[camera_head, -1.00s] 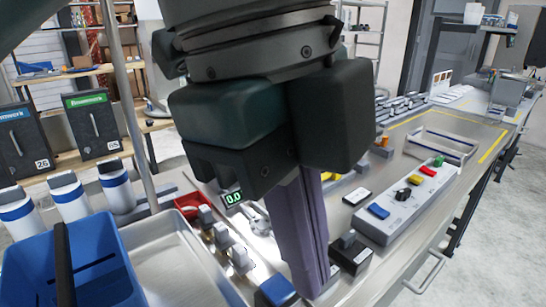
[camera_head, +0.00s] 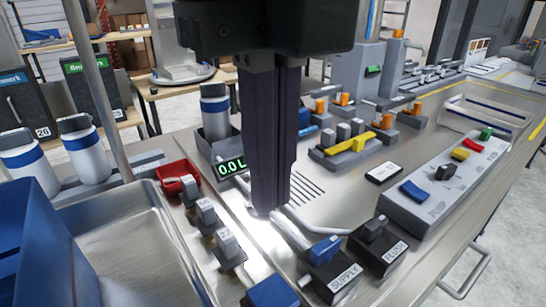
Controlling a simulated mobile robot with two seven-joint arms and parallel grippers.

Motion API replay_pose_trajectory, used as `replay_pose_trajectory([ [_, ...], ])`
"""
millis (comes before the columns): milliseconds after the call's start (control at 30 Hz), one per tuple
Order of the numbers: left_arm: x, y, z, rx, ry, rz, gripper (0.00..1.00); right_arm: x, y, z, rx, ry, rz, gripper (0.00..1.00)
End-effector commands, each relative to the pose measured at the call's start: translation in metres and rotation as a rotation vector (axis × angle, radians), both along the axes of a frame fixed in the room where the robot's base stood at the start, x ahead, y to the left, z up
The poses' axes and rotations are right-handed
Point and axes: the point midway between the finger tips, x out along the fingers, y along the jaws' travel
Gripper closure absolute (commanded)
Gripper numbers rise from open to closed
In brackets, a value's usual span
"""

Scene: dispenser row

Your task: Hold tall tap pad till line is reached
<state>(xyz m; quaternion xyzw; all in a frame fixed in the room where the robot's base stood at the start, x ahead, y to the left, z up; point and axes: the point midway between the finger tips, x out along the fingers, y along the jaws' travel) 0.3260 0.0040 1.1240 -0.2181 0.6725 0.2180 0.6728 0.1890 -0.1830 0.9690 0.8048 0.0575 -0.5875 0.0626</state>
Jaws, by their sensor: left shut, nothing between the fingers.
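My left gripper (camera_head: 268,210) hangs down in the middle of the head view, its two long dark fingers shut with nothing between them. The fingertips are at or just above a brightly lit patch of the metal bench; I cannot tell if they touch anything. A small display (camera_head: 231,167) just left of the fingers reads 0.0 L in green. A grey container with a blue band (camera_head: 215,118) stands behind the display. I cannot make out the tall tap pad or a fill line; the fingers hide part of the bench. My right gripper is not in view.
Boxes labelled SUPPLY (camera_head: 335,284) and FLUSH (camera_head: 387,254) stand front right of the fingers. A grey panel with coloured controls (camera_head: 420,212) lies farther right. Small labelled blocks (camera_head: 228,252), a red tray (camera_head: 178,186) and a metal basin (camera_head: 150,232) are left.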

Motion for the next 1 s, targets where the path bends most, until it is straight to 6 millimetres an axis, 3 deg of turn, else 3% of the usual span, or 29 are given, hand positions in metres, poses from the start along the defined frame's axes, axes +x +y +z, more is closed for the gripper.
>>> replay_pose_trajectory([
  [500,-0.001,0.001,-0.103,0.002,0.003,0.003,1.00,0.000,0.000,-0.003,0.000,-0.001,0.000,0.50],
  [700,0.000,0.001,-0.122,0.001,0.000,0.003,1.00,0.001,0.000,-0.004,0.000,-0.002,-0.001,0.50],
  [1000,0.000,0.000,-0.125,0.000,-0.001,0.002,1.00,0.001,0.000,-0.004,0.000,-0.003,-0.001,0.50],
])
